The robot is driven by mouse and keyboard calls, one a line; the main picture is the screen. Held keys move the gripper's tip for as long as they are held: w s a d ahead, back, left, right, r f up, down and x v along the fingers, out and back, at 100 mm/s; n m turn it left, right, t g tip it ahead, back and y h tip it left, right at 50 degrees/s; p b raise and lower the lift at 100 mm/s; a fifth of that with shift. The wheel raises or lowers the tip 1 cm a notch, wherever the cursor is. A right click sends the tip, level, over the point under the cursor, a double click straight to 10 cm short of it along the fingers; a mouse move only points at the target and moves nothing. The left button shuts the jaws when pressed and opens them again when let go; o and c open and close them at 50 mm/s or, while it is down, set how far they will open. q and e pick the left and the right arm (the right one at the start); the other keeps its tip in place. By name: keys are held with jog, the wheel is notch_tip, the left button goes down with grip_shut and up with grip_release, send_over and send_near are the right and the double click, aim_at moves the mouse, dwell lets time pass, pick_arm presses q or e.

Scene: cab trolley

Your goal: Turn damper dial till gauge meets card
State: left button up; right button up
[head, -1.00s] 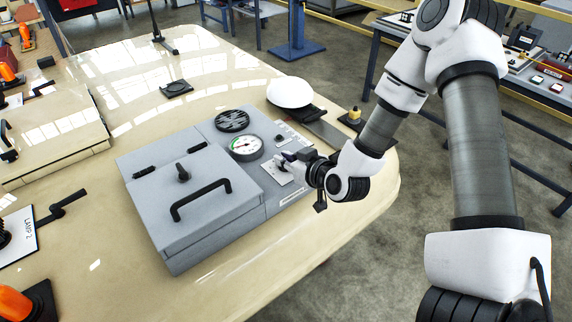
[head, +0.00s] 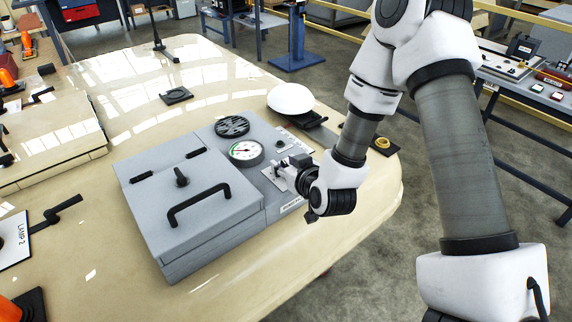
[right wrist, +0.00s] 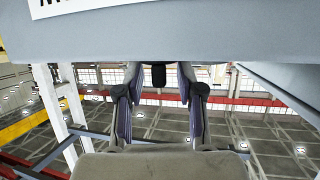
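A grey box (head: 215,222) with a black handle sits on the beige bench. Its right panel carries a round white gauge (head: 246,152) with a green arc; the needle is too small to read. My right gripper (head: 280,172) is at the panel just below the gauge, over a pale plate (head: 270,180), and hides the dial in the head view. In the right wrist view my fingers (right wrist: 159,85) stand apart, with a small dark knob (right wrist: 158,75), likely the damper dial, between their tips and gaps at both sides. I cannot make out the card. My left gripper is out of view.
A black round vent (head: 232,126) is above the gauge. A white dome (head: 291,98) and a dark plate stand behind the box. The bench edge (head: 385,205) is close to my right wrist. Bare bench lies in front of the box.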

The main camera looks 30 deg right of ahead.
aim_at(286, 165)
notch_tip(286, 165, up, 10)
jog(key=shift+f, duration=0.1)
dwell(0.6)
